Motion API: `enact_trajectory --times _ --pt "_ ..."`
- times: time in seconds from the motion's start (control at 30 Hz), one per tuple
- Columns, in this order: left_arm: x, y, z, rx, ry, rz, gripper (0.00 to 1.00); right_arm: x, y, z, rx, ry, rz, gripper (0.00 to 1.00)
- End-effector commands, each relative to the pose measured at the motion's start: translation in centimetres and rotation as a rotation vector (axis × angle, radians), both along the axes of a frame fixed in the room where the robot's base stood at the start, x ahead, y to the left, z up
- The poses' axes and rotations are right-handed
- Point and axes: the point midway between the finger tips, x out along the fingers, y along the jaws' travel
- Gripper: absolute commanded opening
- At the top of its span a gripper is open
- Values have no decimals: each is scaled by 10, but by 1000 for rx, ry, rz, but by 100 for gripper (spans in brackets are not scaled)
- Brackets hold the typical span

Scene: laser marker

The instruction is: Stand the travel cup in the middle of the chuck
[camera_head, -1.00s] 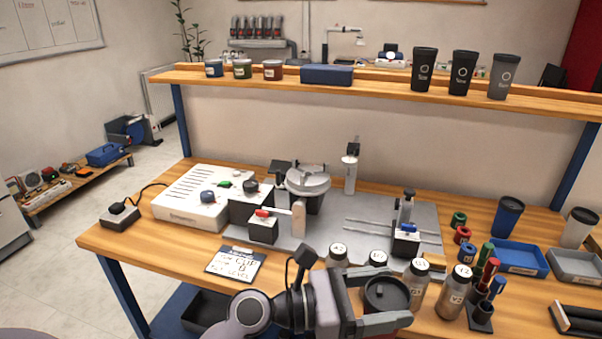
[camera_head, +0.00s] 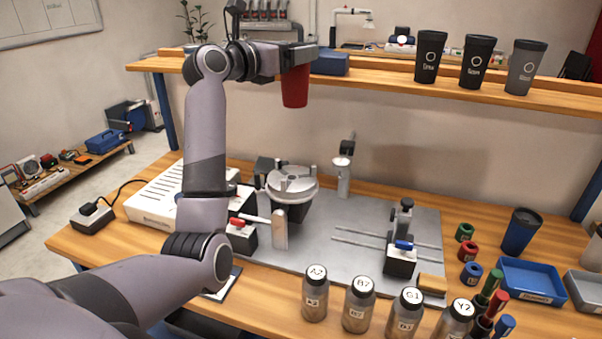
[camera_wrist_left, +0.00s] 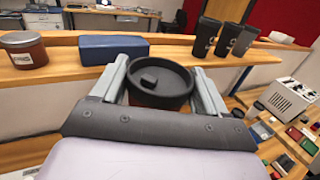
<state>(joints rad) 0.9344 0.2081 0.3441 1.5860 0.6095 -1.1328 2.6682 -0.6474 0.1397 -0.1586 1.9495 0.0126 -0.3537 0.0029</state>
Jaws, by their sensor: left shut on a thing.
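The travel cup is red with a black lid. In the head view the red cup (camera_head: 295,88) hangs upright in my left gripper (camera_head: 296,58), above and behind the chuck. In the left wrist view its black lid (camera_wrist_left: 160,80) sits between the two fingers of my left gripper (camera_wrist_left: 162,78), which is shut on it. The round grey chuck (camera_head: 292,184) is on the metal plate, with raised jaws on its top and nothing standing on it. The cup is well clear of the chuck. My right gripper is in neither view.
The wooden shelf (camera_head: 390,90) runs behind the cup, with a blue box (camera_head: 330,63) and several dark cups (camera_head: 478,62). A grey post (camera_head: 344,172) stands right of the chuck. Several bottles (camera_head: 358,305) line the table front. The metal plate (camera_head: 345,260) has bare room.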

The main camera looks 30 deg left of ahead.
Motion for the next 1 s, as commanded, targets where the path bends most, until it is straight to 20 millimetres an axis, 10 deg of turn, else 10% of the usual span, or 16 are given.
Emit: enact_trajectory --times 0.17,0.7,1.0 --pt "0 13 5 1 2 27 62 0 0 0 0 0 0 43" --pt "-1 13 -125 2 4 26 62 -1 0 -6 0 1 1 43" --pt "-1 13 -150 3 -1 26 62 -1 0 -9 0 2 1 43"
